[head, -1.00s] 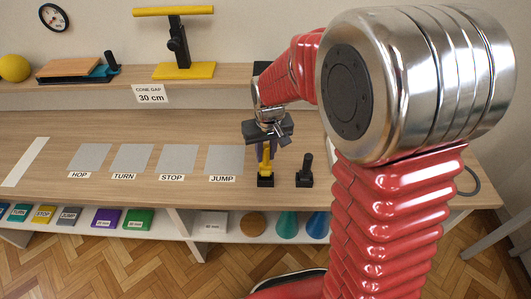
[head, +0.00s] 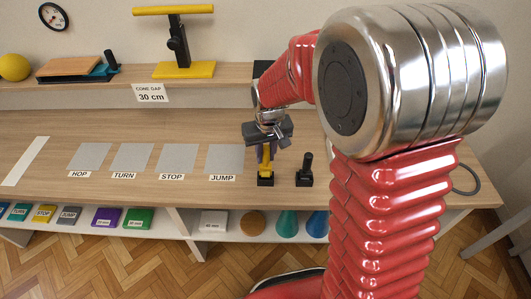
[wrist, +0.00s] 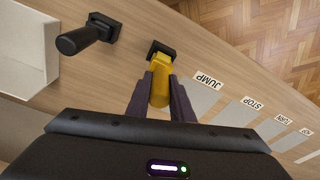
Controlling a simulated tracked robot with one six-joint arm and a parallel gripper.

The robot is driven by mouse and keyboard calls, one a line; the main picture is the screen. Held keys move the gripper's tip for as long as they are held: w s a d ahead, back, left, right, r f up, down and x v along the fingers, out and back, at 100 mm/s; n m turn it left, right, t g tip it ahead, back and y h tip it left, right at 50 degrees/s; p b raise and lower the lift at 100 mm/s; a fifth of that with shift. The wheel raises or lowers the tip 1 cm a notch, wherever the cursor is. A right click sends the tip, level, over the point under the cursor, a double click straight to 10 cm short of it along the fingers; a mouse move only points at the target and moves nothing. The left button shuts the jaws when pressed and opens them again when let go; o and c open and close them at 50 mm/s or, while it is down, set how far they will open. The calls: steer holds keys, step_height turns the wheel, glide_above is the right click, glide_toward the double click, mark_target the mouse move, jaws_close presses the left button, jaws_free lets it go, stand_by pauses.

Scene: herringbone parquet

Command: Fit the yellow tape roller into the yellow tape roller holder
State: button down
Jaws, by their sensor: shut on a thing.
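The yellow tape roller (head: 266,164) is upright between the dark fingers of my gripper (head: 266,150), near the front edge of the bench. In the wrist view, my gripper (wrist: 160,100) is shut on the yellow roller (wrist: 161,84), one finger on each side. The roller's lower end meets a small black holder (head: 265,181). In the wrist view the holder (wrist: 160,48) shows just beyond the roller. How deep the roller sits in it is hidden.
A black roller (head: 305,166) stands in a similar black base to the right, close to my gripper. Grey squares with labels such as JUMP (head: 225,158) lie to the left. A yellow T-shaped stand (head: 178,45) is on the back shelf.

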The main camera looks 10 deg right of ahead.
mark_target(265, 161)
steer(key=shift+f, duration=1.55)
steer(key=c, duration=1.5)
jaws_free()
steer(key=shift+r, duration=0.15)
steer(key=r, duration=0.4)
steer(key=s+r, duration=0.1)
steer(key=r, duration=0.4)
steer(key=s+r, duration=0.1)
steer(key=r, duration=0.3)
steer(key=shift+d+r, duration=0.1)
steer(key=shift+r, duration=0.05)
steer(key=shift+s+d+r+m+t, duration=0.15)
steer(key=shift+s+d+r+t, duration=0.8)
steer(key=shift+s, duration=2.35)
steer(key=shift+s+d+r+m+t, duration=0.1)
steer(key=shift+s+r+m+t, duration=0.15)
steer(key=shift+s+r, duration=2.2)
steer(key=shift+s+d+r+m+t, duration=0.1)
steer(key=shift+s+d+r+t, duration=0.45)
steer(key=shift+s, duration=3.6)
steer(key=shift+f, duration=0.15)
